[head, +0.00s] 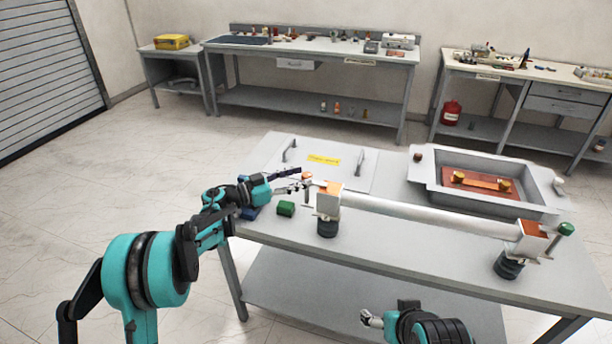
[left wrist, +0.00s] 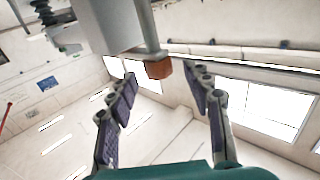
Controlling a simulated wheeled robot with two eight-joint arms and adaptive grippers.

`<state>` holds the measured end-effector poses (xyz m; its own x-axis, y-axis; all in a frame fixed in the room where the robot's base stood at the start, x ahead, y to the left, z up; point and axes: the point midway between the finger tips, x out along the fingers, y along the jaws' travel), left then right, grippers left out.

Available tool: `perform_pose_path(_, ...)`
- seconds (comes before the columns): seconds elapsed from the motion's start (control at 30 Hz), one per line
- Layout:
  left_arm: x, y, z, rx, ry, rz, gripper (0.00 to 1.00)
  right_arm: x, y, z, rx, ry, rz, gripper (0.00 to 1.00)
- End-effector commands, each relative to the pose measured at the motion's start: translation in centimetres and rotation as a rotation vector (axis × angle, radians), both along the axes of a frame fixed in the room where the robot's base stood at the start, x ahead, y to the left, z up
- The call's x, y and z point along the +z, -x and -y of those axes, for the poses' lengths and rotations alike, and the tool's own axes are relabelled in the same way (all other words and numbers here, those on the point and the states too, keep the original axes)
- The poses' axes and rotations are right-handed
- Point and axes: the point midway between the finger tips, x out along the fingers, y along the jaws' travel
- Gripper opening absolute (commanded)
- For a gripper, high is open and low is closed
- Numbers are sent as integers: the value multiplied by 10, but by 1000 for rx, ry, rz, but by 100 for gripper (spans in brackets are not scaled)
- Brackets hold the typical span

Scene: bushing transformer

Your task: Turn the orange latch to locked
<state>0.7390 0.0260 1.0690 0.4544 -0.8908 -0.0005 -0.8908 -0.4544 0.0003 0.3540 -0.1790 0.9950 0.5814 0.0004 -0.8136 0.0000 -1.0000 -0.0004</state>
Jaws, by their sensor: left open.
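The orange latch (head: 307,176) shows as a small orange end on a short stem at the left end block of the long white tube (head: 430,214). In the left wrist view it is a brown-orange block (left wrist: 158,69) at the end of a grey rod. My left gripper (head: 298,183) is open beside it. In the left wrist view its two fingers (left wrist: 162,80) stand apart, with the block between their tips in the picture; I see no contact. My right gripper (head: 372,319) is low at the front of the table, away from the latch; its jaw state is unclear.
The tube rests on dark supports on a grey table (head: 400,250). A green block (head: 286,208) and a blue block (head: 249,213) lie near my left gripper. A handled panel (head: 318,160) lies behind, and a grey tray (head: 440,180) stands back right. A green knob (head: 566,229) is at the tube's right end.

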Motion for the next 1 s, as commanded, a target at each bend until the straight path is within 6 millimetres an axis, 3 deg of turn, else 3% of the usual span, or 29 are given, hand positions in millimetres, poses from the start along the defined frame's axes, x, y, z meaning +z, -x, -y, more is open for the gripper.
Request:
perform_pose_path(0.2, 0, 22, -46, 3, 0, 0, 50, 0, 0, 0, 0, 0, 0, 79)
perform_pose_path(0.4, 0, 36, -73, 2, 0, 0, 50, 0, 0, 0, 0, 0, 0, 79)
perform_pose_path(1.0, 2, 41, -80, 5, 3, 5, 50, 0, 0, 0, 0, 0, 0, 79)
